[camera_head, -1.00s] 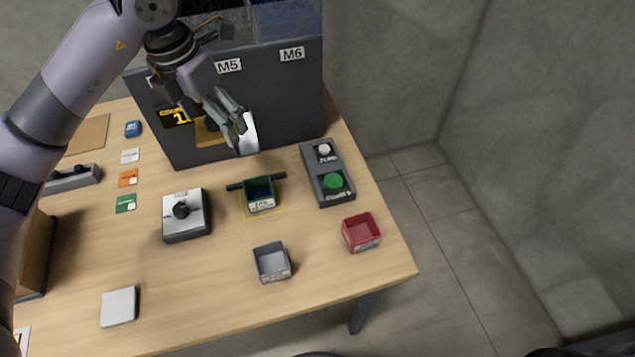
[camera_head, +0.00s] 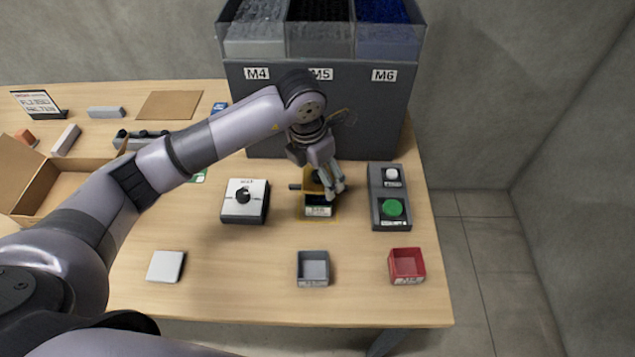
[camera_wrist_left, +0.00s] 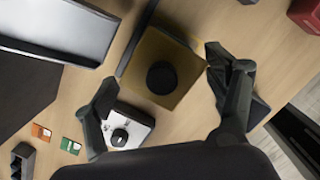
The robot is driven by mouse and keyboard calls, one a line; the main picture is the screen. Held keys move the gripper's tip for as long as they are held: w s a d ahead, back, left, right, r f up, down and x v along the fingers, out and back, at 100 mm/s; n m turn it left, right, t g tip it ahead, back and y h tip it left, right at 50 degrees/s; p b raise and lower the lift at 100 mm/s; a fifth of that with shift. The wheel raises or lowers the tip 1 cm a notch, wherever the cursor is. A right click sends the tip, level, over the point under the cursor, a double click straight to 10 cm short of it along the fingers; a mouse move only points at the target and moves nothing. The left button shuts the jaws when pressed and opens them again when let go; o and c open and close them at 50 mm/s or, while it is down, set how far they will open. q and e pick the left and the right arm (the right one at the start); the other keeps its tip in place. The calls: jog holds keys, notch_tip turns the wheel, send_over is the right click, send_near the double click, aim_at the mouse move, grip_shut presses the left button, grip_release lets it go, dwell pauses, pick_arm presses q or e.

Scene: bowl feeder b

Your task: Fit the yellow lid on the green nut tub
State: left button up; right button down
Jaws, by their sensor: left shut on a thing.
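The yellow lid (camera_wrist_left: 150,50), a square plate with a round black knob, lies between the fingers of my left gripper (camera_wrist_left: 160,70) in the left wrist view. My left gripper is shut on it. In the head view the gripper (camera_head: 332,190) is over the green nut tub, and the lid (camera_head: 310,184) is partly hidden by the fingers. Of the tub, mainly its labelled front (camera_head: 318,211) shows below the lid. I cannot tell whether the lid is seated or just above the rim. My right gripper is not in view.
A dial box (camera_head: 244,202) stands left of the tub and a button panel (camera_head: 390,210) right of it. A grey tub (camera_head: 313,268) and a red tub (camera_head: 407,265) are nearer the front edge. The tall bin feeder (camera_head: 330,110) rises close behind.

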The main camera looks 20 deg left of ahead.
aim_at(317, 187)
pick_arm(q)
jog(key=shift+f+p, duration=0.35)
jog(key=shift+f, duration=1.9)
jog(key=o, duration=0.7)
jog(key=shift+f, duration=0.1)
jog(key=shift+c, duration=0.2)
jog(key=o, duration=0.5)
jog(key=shift+c, duration=0.2)
